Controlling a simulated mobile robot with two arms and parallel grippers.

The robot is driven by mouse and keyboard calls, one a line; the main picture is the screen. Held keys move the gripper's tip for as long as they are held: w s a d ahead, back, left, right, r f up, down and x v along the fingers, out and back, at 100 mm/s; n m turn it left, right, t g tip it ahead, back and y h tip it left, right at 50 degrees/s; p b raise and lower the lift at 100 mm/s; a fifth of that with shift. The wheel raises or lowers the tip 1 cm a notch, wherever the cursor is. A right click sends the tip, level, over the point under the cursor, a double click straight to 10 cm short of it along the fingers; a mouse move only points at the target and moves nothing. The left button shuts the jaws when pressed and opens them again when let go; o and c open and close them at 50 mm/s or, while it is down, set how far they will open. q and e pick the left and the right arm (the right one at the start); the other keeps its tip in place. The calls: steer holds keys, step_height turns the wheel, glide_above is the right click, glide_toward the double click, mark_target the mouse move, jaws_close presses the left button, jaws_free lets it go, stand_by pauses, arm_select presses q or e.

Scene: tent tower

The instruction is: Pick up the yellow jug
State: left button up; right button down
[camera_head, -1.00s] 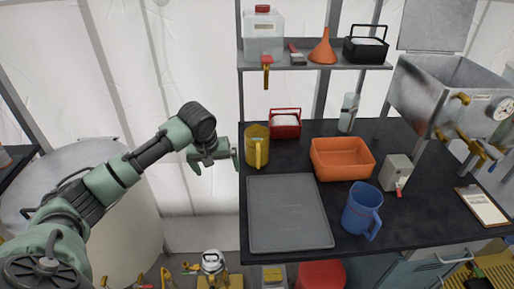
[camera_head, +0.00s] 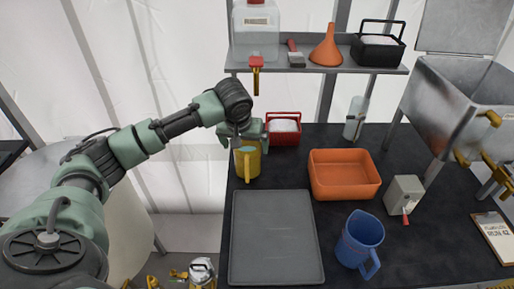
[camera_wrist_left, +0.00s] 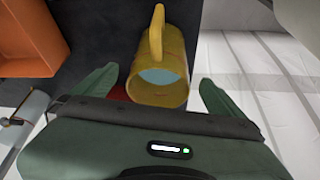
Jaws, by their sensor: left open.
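The yellow jug (camera_head: 247,163) stands upright at the left edge of the black table, with its handle towards the front. Something pale blue shows inside it. My left gripper (camera_head: 246,138) is at the jug's far side, partly hidden by my own wrist. In the left wrist view my left gripper (camera_wrist_left: 156,92) is open, with one green finger on each side of the yellow jug (camera_wrist_left: 160,60). I cannot tell whether the fingers touch it. My right gripper is not in view.
A red caddy (camera_head: 284,128) stands close to the right of the gripper. A grey tray (camera_head: 275,238) lies in front of the jug. An orange bin (camera_head: 343,174) and a blue jug (camera_head: 359,243) stand further right. A shelf (camera_head: 310,66) hangs above the back of the table.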

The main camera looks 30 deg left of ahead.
arm_select(q)
steer(key=shift+w+f, duration=0.1)
steer(key=shift+w, duration=0.25)
steer(key=shift+w+f, duration=0.1)
steer(key=shift+f, duration=0.1)
steer(key=shift+w+a+f+p, duration=0.1)
steer(key=shift+a+f+p, duration=0.15)
steer(key=shift+f+p, duration=0.55)
steer(key=x, duration=0.4)
steer(key=shift+f+p, duration=0.25)
steer(key=shift+p, duration=0.05)
steer(key=shift+w+f, duration=0.1)
steer(key=shift+f, duration=0.3)
steer(key=shift+c, duration=0.3)
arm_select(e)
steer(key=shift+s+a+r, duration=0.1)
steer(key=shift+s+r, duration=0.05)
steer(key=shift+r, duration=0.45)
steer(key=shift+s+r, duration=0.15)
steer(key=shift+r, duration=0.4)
arm_select(q)
steer(key=c, duration=1.5)
steer(key=shift+r, duration=0.15)
steer(key=c, duration=0.4)
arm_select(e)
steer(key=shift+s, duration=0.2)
